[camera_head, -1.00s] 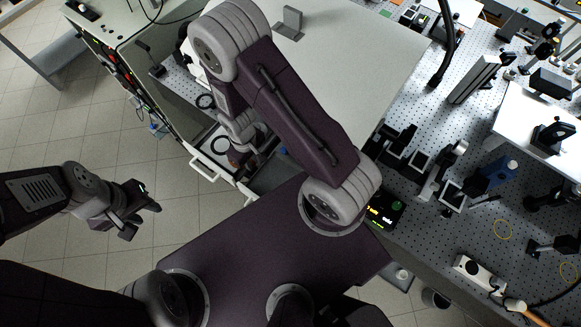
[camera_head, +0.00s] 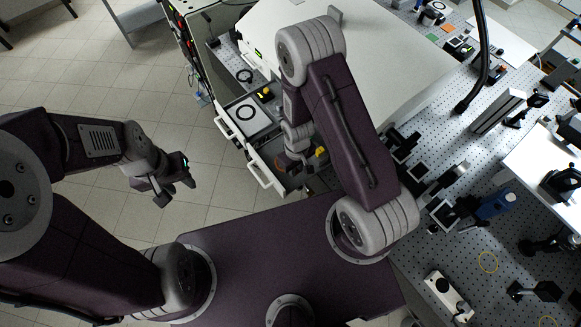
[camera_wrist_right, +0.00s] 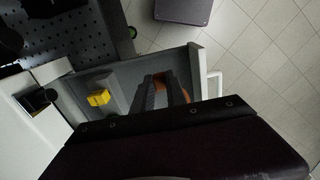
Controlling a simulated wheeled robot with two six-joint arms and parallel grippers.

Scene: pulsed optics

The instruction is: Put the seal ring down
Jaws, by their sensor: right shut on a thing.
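An orange-brown, curved thing (camera_wrist_right: 184,79), which I take to be the seal ring, shows at the fingers of my right gripper (camera_wrist_right: 164,83) in the right wrist view. That gripper is shut on it, inside the outline of an open grey drawer (camera_wrist_right: 122,74). The fingers hide much of it, and I cannot tell whether it touches the drawer floor. In the head view a small orange part (camera_head: 280,165) shows beside my right gripper (camera_head: 291,168), low over the drawer. My left gripper (camera_head: 176,190) is open and empty above the floor.
A yellow block (camera_wrist_right: 99,98) lies in the grey drawer. White drawer handles (camera_head: 265,176) stick out. The optical table (camera_head: 470,265) carries many parts at right.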

